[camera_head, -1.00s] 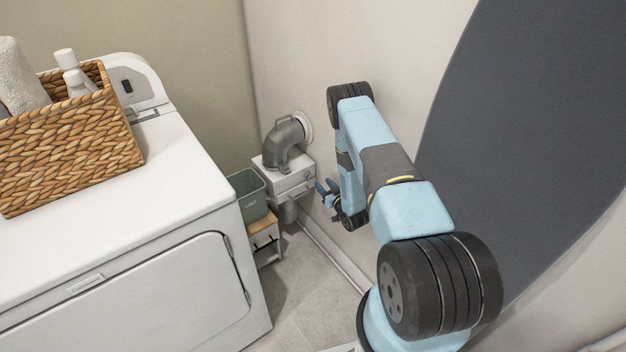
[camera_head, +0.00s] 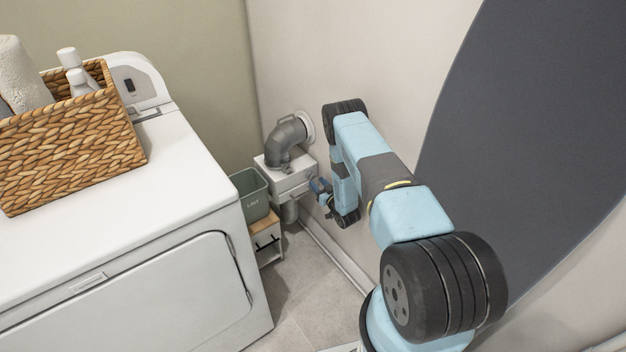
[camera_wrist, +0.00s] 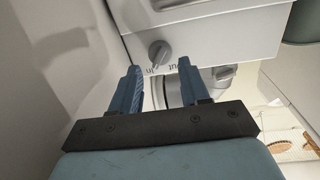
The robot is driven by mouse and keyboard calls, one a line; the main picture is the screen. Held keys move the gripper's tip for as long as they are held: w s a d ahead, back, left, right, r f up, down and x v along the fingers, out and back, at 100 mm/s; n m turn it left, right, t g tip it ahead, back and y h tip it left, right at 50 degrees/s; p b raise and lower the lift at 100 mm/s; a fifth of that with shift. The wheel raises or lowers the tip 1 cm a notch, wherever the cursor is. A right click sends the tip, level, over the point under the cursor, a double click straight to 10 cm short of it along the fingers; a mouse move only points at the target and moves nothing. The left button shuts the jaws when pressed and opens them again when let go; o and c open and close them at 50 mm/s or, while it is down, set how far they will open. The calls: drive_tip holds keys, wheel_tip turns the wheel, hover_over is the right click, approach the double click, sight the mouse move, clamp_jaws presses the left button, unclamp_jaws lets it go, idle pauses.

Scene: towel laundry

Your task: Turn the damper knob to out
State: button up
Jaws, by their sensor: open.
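The white damper box (camera_head: 276,181) sits low in the corner beneath a grey duct elbow (camera_head: 287,140). In the wrist view the small grey damper knob (camera_wrist: 159,53) sticks out from the white box front (camera_wrist: 215,36). Small upside-down lettering (camera_wrist: 173,66), seemingly IN and OUT, is beside it. Exactly where the knob points is hard to tell. My gripper (camera_wrist: 160,68) is open, and the knob shows in the gap just past its blue fingertips, with no visible contact. In the head view my gripper (camera_head: 319,186) is close to the box's right side.
A green bin marked LINT (camera_head: 250,196) stands on a small wooden-topped stand (camera_head: 265,222) left of the box. The white dryer (camera_head: 165,190) fills the left, with a wicker basket (camera_head: 75,140) on top. The wall is close on the right. A second grey fitting (camera_wrist: 222,74) is near the right finger.

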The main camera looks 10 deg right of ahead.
sight(312, 177)
drive_tip(key=shift+x, duration=2.25)
drive_tip(key=shift+c, duration=0.3)
drive_tip(key=c, duration=0.7)
drive_tip(key=shift+s+a+f+n, duration=0.1)
drive_tip(key=shift+f+n, duration=0.05)
drive_tip(key=shift+n, duration=3.55)
